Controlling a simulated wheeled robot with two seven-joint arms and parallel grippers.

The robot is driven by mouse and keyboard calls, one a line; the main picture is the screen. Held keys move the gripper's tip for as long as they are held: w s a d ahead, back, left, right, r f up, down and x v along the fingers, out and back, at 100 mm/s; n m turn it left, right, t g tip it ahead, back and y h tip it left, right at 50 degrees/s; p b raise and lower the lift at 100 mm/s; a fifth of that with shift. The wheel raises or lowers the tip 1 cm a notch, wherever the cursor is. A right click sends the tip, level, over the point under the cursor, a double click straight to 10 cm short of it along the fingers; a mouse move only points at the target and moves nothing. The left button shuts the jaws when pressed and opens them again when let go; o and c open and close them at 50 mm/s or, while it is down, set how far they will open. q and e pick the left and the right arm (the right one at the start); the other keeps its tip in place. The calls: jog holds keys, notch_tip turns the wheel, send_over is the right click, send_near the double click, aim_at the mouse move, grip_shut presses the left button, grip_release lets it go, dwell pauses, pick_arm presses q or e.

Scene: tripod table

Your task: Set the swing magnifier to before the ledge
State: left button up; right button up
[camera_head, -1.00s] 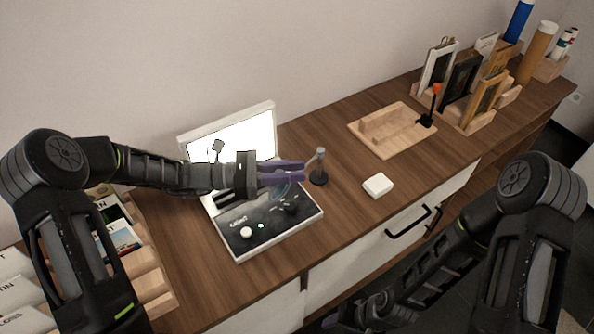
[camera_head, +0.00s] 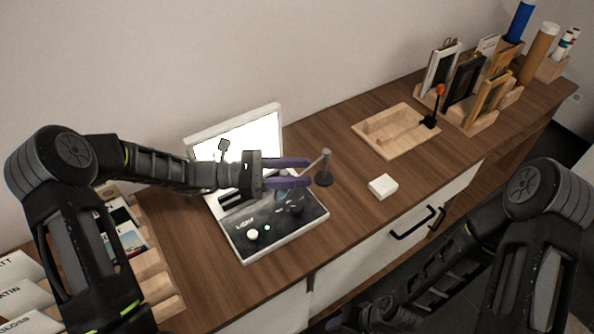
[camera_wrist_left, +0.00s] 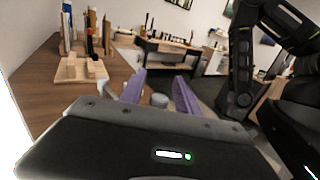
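The swing magnifier has a dark round base and grey post (camera_head: 324,170) on the wooden top, just right of the light box (camera_head: 240,248). A short arm reaches from the post's top toward my left fingertips. A faint clear lens shows below the fingers, over the box's dark panel. My left gripper (camera_head: 308,172) is level beside the post, its purple fingers apart around the arm's near end; I cannot tell contact. In the left wrist view a grey round post top (camera_wrist_left: 159,100) shows between the parted fingers. My right gripper (camera_head: 345,319) is low, partly hidden. I cannot make out the ledge.
A white block (camera_head: 382,187) lies right of the magnifier. A wooden tray (camera_head: 398,146) and a small orange-topped stick (camera_head: 439,92) stand farther right, before a rack of frames (camera_head: 468,83). A sample-card holder (camera_head: 155,280) is at left.

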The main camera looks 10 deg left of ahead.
pick_arm(q)
jog(key=s+a+b, duration=0.1)
jog(key=a, duration=0.6)
jog(key=shift+s+a+b, duration=0.25)
jog(key=shift+a+b, duration=0.1)
jog(key=shift+c, duration=0.2)
